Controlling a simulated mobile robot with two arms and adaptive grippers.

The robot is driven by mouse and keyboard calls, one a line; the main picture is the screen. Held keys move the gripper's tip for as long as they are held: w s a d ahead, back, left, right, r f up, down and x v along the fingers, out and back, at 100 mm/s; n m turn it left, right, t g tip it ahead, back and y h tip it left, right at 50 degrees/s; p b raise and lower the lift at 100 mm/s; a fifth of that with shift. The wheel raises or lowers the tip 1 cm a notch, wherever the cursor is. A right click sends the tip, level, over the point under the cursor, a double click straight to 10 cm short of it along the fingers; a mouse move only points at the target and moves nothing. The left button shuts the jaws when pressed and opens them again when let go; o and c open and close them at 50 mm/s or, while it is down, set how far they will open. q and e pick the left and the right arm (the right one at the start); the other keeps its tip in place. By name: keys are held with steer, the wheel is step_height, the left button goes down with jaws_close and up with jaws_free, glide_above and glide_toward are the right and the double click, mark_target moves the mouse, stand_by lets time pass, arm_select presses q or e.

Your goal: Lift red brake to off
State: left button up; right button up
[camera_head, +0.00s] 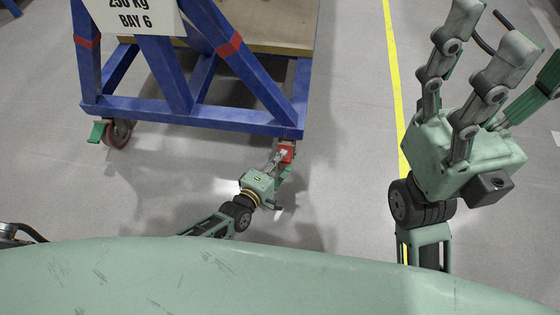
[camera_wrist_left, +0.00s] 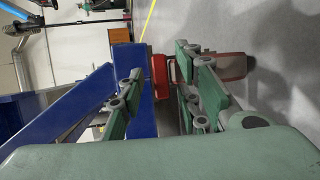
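The red brake (camera_head: 287,153) is a small red pedal at the caster under the near right corner of the blue cart (camera_head: 200,117). It also shows in the left wrist view (camera_wrist_left: 183,66), close to the right-hand fingers. My left gripper (camera_head: 283,158) is right at the brake, with its fingers spread apart in the left wrist view (camera_wrist_left: 160,95). I cannot tell whether a finger touches the brake. The brake's lower part is hidden by the fingers. My right gripper (camera_head: 482,60) is raised at the right, open and empty, away from the cart.
Another caster (camera_head: 118,134) with a green pedal (camera_head: 97,131) is under the cart's near left corner. A sign (camera_head: 135,17) reading BAY 6 hangs on the frame. A yellow floor line (camera_head: 396,85) runs right of the cart. The floor between is clear.

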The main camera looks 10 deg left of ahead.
arm_select(q)
steer(key=shift+s, duration=0.1)
steer(key=v, duration=1.2)
